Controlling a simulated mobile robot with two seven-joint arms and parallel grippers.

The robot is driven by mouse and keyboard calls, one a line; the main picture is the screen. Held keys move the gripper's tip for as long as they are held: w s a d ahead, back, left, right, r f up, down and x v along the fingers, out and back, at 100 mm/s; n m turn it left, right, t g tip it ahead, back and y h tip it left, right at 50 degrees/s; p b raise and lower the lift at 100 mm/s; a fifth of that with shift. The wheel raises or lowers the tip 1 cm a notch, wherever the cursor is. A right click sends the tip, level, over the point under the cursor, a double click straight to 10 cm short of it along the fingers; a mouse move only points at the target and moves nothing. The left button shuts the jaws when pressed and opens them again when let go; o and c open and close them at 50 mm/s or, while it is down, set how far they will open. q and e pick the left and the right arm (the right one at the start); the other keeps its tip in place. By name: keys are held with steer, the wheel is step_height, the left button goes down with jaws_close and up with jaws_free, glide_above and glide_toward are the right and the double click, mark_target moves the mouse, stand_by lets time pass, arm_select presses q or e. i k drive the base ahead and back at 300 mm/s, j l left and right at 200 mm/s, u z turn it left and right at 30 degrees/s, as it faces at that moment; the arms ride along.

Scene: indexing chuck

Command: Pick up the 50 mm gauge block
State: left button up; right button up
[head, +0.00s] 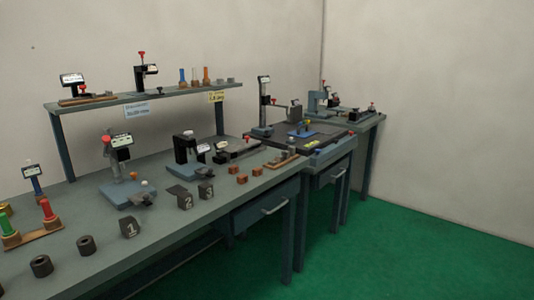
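I cannot pick out the 50 mm gauge block for certain; the small parts are too small to read at this distance. A wooden holder (282,161) with small grey pieces lies near the bench's right front edge. Another wooden holder (88,99) lies on the raised shelf below a dark display. Neither of my grippers is in view.
A long grey workbench (158,242) carries dark blocks numbered 1 (130,228), 2 (185,198) and 3, several orange-brown cubes (257,170), dark rings (41,265) and gauge stands (122,185). A raised shelf (170,97) stands behind. The green floor (400,245) at right is clear.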

mark_target(291, 149)
steer(key=z, duration=0.25)
steer(key=i+l+u, duration=0.2)
steer(key=i, duration=0.25)
steer(key=i+l+u, duration=0.2)
steer(key=i, duration=0.2)
steer(key=i+l+u, duration=0.2)
steer(key=i, duration=0.25)
steer(key=l, duration=0.15)
